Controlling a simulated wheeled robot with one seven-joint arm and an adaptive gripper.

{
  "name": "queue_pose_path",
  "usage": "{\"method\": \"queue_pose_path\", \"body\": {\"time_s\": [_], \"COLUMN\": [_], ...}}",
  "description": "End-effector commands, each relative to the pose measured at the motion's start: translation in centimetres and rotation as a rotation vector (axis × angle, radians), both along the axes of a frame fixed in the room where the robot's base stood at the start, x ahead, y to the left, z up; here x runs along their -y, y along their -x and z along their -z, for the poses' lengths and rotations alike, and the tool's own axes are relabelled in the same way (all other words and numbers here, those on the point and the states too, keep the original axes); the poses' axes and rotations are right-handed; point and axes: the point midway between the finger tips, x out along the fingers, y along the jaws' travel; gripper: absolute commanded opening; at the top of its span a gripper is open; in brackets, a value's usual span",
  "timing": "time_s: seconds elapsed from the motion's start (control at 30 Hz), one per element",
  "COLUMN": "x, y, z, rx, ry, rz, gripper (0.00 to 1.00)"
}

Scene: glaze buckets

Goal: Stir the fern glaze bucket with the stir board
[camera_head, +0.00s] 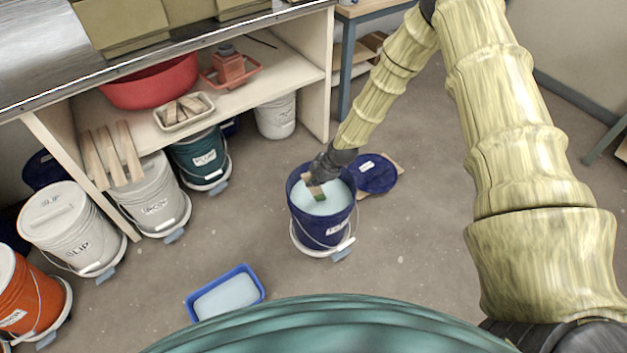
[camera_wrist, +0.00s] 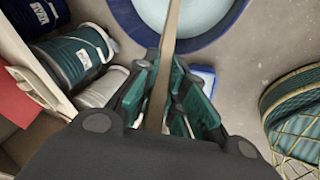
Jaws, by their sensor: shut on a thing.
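An open dark blue bucket (camera_head: 318,228) of pale blue glaze (camera_head: 325,202) stands on a white wheeled base on the floor. Its label is too small to read, so I cannot tell whether it is the fern one. My gripper (camera_head: 322,172) is above its far rim, shut on the wooden stir board (camera_head: 315,190). The board's lower part, with a greenish end, is over or in the glaze; contact is unclear. In the wrist view the board (camera_wrist: 171,35) runs out between my fingers (camera_wrist: 165,95) across the bucket's opening (camera_wrist: 135,22).
A dark blue lid (camera_head: 375,174) lies just right of the bucket. A blue tray (camera_head: 222,295) of pale liquid lies in front. A teal bucket (camera_head: 195,155), white buckets (camera_head: 72,225) and an orange bucket (camera_head: 35,298) stand left. Floor to the right is clear.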

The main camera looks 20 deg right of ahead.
Motion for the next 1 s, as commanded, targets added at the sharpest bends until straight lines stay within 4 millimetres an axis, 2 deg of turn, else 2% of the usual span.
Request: {"method": "queue_pose_path", "body": {"time_s": [0.2, 0.5, 1.0], "x": [0.4, 0.8, 1.0], "y": [-0.5, -1.2, -1.3], "z": [1.9, 3.5, 3.9], "rx": [0.0, 0.001, 0.0], "ry": [0.0, 0.0, 0.0], "rz": [0.0, 0.0, 0.0], "gripper": [0.0, 0.0, 0.0]}}
